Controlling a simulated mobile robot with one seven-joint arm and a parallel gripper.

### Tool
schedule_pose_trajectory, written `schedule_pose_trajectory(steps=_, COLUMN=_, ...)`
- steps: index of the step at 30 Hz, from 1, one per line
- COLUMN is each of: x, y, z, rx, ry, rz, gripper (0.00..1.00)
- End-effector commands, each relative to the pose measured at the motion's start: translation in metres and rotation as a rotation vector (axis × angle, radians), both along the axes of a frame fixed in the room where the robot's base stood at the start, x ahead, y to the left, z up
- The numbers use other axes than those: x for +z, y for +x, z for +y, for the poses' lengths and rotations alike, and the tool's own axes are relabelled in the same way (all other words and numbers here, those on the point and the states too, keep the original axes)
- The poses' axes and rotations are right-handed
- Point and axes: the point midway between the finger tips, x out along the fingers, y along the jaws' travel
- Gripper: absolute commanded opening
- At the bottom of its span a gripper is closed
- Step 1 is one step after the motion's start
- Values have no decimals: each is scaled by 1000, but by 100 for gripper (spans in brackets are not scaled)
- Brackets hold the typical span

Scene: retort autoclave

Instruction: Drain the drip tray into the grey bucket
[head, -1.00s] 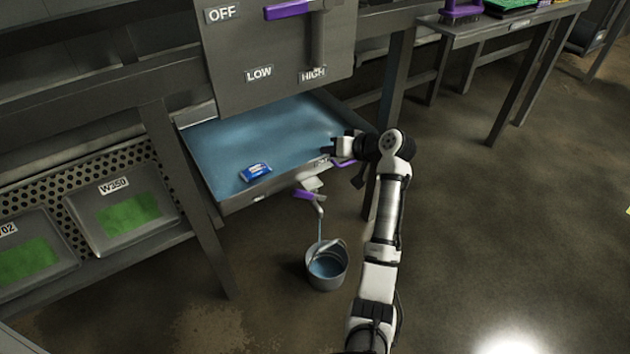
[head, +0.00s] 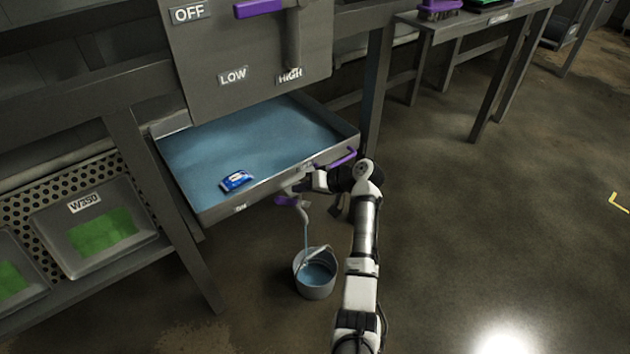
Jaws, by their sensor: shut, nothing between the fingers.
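The drip tray (head: 218,214) is pulled out under the control panel and holds blue liquid. A spout with a purple valve handle (head: 284,201) hangs below its front edge. A thin bluish stream (head: 306,236) runs from the spout into the grey bucket (head: 317,291), which stands upright on the floor with blue liquid inside. A blue and white packet (head: 236,180) lies in the tray near its front edge. My gripper (head: 304,187) is shut and empty, close to the spout below the tray front. Whether it touches the spout I cannot tell.
A purple bar handle (head: 341,158) is on the tray front, right of the spout. The panel (head: 245,55) with OFF, LOW and HIGH labels overhangs the tray. A frame leg (head: 165,210) and bins stand left. Floor at right is clear.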

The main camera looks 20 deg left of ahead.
Motion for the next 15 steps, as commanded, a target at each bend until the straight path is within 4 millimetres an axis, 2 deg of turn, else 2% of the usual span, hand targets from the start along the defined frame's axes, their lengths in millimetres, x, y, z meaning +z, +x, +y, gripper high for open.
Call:
schedule_pose_trajectory(steps=6, x=-13, y=-10, z=8, rx=0, ry=-1, rz=-1, gripper=0)
schedule_pose_trajectory(steps=15, x=-14, y=-11, z=8, rx=1, ry=-1, rz=-2, gripper=0)
